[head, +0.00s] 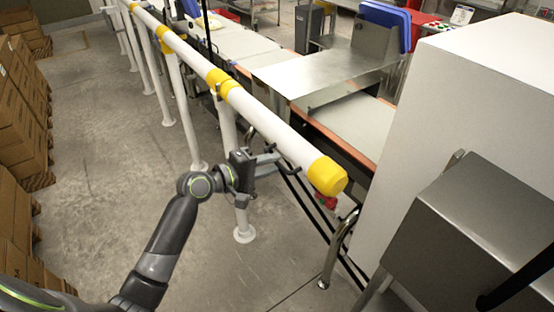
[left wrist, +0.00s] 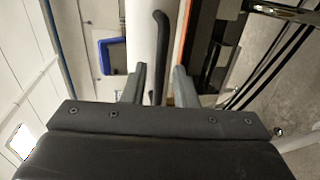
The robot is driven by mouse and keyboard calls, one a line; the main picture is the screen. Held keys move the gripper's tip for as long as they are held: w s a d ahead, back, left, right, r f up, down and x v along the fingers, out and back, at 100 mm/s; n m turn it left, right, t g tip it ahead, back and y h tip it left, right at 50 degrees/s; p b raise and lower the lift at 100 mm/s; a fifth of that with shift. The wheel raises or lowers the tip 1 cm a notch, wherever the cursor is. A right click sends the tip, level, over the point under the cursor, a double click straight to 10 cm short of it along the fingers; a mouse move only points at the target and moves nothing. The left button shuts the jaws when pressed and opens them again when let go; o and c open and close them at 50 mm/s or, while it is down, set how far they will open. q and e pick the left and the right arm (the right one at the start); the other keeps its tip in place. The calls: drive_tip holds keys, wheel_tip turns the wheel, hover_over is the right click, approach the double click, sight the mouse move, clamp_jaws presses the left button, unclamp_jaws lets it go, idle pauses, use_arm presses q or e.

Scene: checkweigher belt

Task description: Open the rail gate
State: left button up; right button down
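The rail gate is a white round rail (head: 268,118) with a yellow end cap (head: 327,176) and a yellow band (head: 219,81). Its near end stops short of the white cabinet. My left gripper (head: 270,163) is just below the rail, near the capped end. In the left wrist view the white rail (left wrist: 141,32) runs up the picture. A dark bent bar, like a handle (left wrist: 161,45), appears between the fingers of my left gripper (left wrist: 160,86). The fingers stand apart; contact with the bar cannot be told. My right gripper is not in view.
A large white cabinet (head: 455,95) and a grey metal box (head: 480,235) stand at the right. A belt line (head: 350,125) runs behind the rail. Cardboard boxes (head: 20,110) are stacked at the left. The floor (head: 110,130) between boxes and rail is clear.

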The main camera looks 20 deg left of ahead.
use_arm(q)
drive_tip(key=shift+x, duration=1.3)
drive_tip(key=shift+c, duration=0.3)
